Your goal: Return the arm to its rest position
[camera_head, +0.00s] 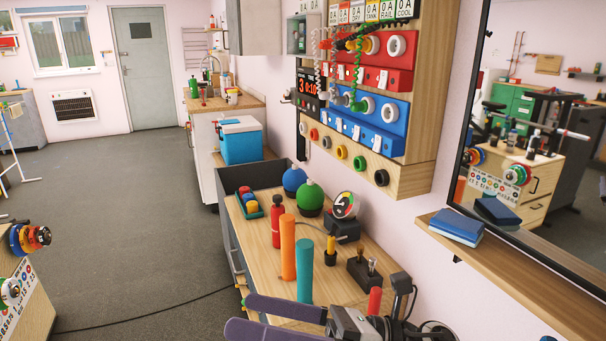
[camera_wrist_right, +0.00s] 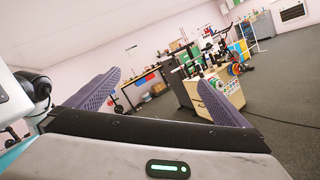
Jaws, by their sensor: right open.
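My right gripper (camera_head: 262,318) is at the bottom of the head view, its two purple fingers spread apart and pointing left. Nothing is between them. It is in front of the near end of the wooden workbench (camera_head: 262,222). In the right wrist view the same two fingers (camera_wrist_right: 160,100) stand wide apart, with open room and floor beyond them. My left gripper is in neither view.
An orange roller (camera_head: 288,247), a teal roller (camera_head: 305,270) and a red bottle (camera_head: 277,220) stand on the bench near the right gripper.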

